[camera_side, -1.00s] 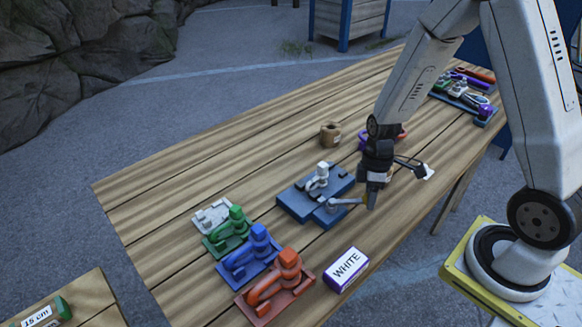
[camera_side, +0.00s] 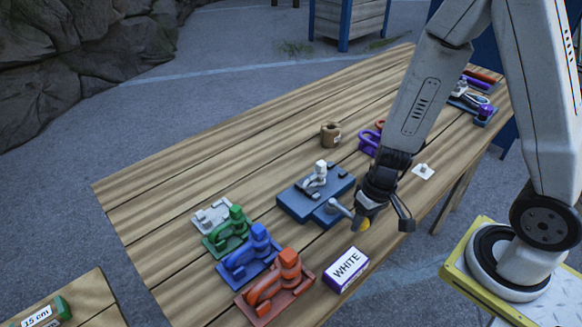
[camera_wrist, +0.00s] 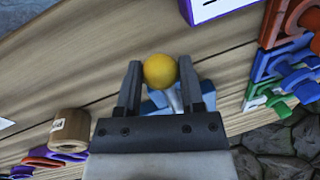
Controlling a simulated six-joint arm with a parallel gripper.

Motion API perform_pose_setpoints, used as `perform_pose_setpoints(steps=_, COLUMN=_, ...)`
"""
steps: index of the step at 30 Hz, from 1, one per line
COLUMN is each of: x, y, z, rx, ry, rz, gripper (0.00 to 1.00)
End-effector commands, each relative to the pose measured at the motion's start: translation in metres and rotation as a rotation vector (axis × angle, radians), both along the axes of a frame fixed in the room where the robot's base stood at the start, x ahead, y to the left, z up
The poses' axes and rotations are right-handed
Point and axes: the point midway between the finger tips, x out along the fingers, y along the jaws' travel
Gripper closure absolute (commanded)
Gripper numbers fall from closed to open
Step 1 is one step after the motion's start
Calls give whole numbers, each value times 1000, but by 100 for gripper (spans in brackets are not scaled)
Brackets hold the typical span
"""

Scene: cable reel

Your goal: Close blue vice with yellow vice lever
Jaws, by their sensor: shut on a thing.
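The blue vice (camera_side: 296,206) sits mid-table in the side view, with a light grey and white part on top. Its grey lever rod (camera_side: 341,208) points to the lower right, ending in a yellow knob (camera_side: 364,225) at my gripper (camera_side: 361,219). In the wrist view the yellow knob (camera_wrist: 160,71) sits between the two fingers of my gripper (camera_wrist: 160,80), which is shut on the lever. Part of the vice (camera_wrist: 150,106) shows behind the fingers; the rest is hidden by my gripper.
A purple box marked WHITE (camera_side: 345,269) lies in front of the vice. Orange (camera_side: 275,287), blue (camera_side: 249,256), green (camera_side: 228,233) and white (camera_side: 211,216) clamp-like pieces stand at left. Bare table lies far left.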

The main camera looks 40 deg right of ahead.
Motion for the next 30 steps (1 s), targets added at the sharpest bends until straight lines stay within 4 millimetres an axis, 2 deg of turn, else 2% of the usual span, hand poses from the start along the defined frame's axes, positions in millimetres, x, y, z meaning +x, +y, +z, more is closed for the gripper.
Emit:
perform_pose_setpoints(steps=10, x=3, y=14, z=1, rx=0, ry=-6, rz=-159, gripper=100)
perform_pose_setpoints(steps=26, x=4, y=17, z=1, rx=2, ry=-6, rz=-187, gripper=100)
perform_pose_setpoints(steps=27, x=4, y=17, z=1, rx=2, ry=-6, rz=-187, gripper=38)
perform_pose_setpoints(steps=29, x=4, y=17, z=1, rx=2, ry=-6, rz=-186, gripper=19)
perform_pose_setpoints(steps=30, x=4, y=17, z=1, rx=2, ry=-5, rz=-186, gripper=16)
